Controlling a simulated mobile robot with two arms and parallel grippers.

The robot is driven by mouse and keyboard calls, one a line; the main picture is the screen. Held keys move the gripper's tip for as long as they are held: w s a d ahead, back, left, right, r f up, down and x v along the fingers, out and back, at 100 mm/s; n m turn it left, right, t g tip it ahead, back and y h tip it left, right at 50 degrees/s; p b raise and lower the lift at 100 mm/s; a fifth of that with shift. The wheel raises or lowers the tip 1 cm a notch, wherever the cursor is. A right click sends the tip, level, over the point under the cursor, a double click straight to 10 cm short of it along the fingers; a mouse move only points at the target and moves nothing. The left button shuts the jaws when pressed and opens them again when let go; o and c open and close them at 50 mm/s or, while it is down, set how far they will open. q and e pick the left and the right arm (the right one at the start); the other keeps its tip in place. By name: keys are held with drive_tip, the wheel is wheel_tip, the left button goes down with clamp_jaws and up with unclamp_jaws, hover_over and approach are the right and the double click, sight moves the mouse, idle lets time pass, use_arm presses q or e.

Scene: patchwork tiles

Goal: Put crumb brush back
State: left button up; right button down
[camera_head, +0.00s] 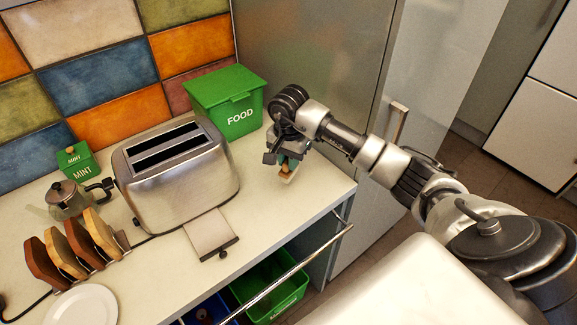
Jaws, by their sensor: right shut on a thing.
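My right gripper (284,160) is above the right end of the counter, in front of the green bin. It is shut on the crumb brush (288,174), a small thing with a wooden part and a pale lower edge. The gripper hides much of the brush. I cannot tell whether the brush touches the counter. My left gripper is not in view.
A steel toaster (182,181) stands left of the gripper, with a flat tray (210,234) out in front. A green FOOD bin (226,99) stands behind. A toast rack (80,244), moka pot (67,200), MINT tin (79,161) and plate (82,307) are left.

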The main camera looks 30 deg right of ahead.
drive_tip(key=shift+a+f, duration=0.1)
drive_tip(key=shift+f, duration=0.15)
wheel_tip(320, 180, down, 3)
drive_tip(key=shift+f+p, duration=0.15)
drive_tip(key=shift+p, duration=0.7)
drive_tip(key=shift+f, duration=0.15)
drive_tip(key=shift+f+b, duration=0.2)
drive_tip(key=shift+b, duration=0.15)
drive_tip(key=c, duration=1.1)
unclamp_jaws()
drive_tip(key=shift+o, duration=0.2)
drive_tip(key=shift+r, duration=0.1)
